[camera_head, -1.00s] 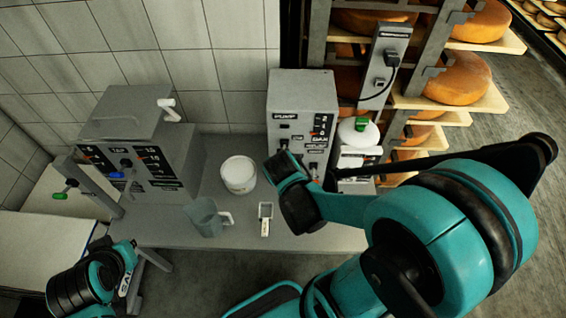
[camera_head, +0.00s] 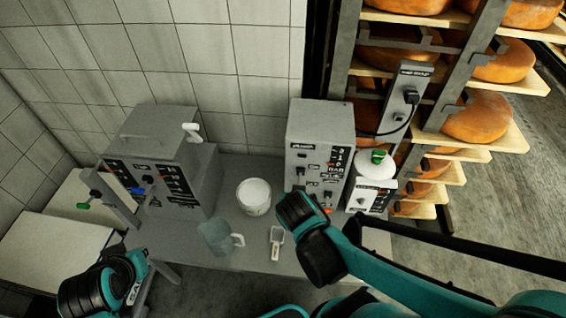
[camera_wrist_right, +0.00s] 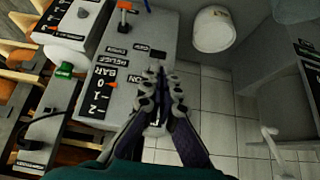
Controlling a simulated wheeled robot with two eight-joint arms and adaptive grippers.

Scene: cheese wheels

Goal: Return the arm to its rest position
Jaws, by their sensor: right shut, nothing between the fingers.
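My right arm (camera_head: 385,280) comes in from the lower right in the head view. Its wrist (camera_head: 310,235) is in front of the grey pump box (camera_head: 320,130); its fingers are hidden there. In the right wrist view my right gripper (camera_wrist_right: 155,92) is shut and empty, its fingertips overlapping the pump box (camera_wrist_right: 140,55) in the picture. I cannot tell how far apart they are. My left arm (camera_head: 105,285) shows at the lower left of the head view, folded low, with its gripper not visible.
A white-topped container (camera_head: 374,168) stands right of the pump box. Shelves with cheese wheels (camera_head: 478,118) are at right.

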